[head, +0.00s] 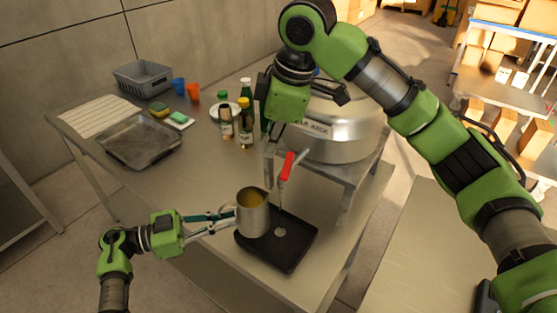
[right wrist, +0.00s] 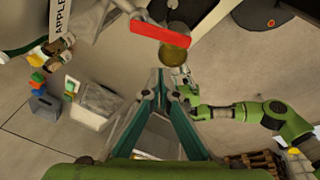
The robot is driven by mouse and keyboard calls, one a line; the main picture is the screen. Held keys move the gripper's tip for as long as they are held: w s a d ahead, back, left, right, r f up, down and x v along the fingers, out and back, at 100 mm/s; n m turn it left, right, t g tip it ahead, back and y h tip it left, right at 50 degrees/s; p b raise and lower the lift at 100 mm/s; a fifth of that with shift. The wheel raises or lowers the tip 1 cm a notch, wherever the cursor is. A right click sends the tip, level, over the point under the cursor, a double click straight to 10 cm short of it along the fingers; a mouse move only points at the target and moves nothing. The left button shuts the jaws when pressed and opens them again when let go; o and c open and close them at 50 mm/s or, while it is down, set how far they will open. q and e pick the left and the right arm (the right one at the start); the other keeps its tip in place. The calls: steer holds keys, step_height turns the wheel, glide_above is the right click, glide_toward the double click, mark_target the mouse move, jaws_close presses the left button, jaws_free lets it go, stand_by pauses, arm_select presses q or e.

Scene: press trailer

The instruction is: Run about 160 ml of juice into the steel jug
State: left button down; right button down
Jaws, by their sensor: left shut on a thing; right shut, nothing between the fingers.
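The steel jug (head: 252,218) is upright above the left part of the black drip tray (head: 290,257), with yellow-brown juice inside. My left gripper (head: 230,217) is shut on the jug from its left side. The steel tank (head: 335,118) has a tap with a red lever (head: 287,166); its thin spout points down just right of the jug. I cannot tell whether juice is flowing. My right gripper (head: 269,168) is shut and empty, close left of the lever. In the right wrist view the red lever (right wrist: 160,32) partly covers the jug (right wrist: 174,54), beyond my right fingertips (right wrist: 160,78).
A pale round spot (head: 281,233) lies on the drip tray. Bottles (head: 245,122) stand left of the tank. Further left are a metal tray (head: 140,140), sponges, blue and orange cups (head: 193,92) and a grey crate (head: 143,77). The bench's left front is clear.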

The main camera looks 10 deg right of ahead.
mark_target(288, 167)
arm_select(q)
steer(key=shift+r, duration=0.1)
arm_select(e)
step_height(288, 167, up, 5)
steer(key=d+m+y, duration=0.1)
steer(key=m, duration=0.1)
steer(key=s+x, duration=0.2)
steer(key=x, duration=0.8)
steer(key=d, duration=0.3)
steer(key=shift+d+r+g, duration=0.2)
steer(key=shift+d+g, duration=0.15)
steer(key=shift+g, duration=0.05)
arm_select(q)
steer(key=shift+a, duration=0.1)
arm_select(e)
steer(key=shift+a, duration=0.15)
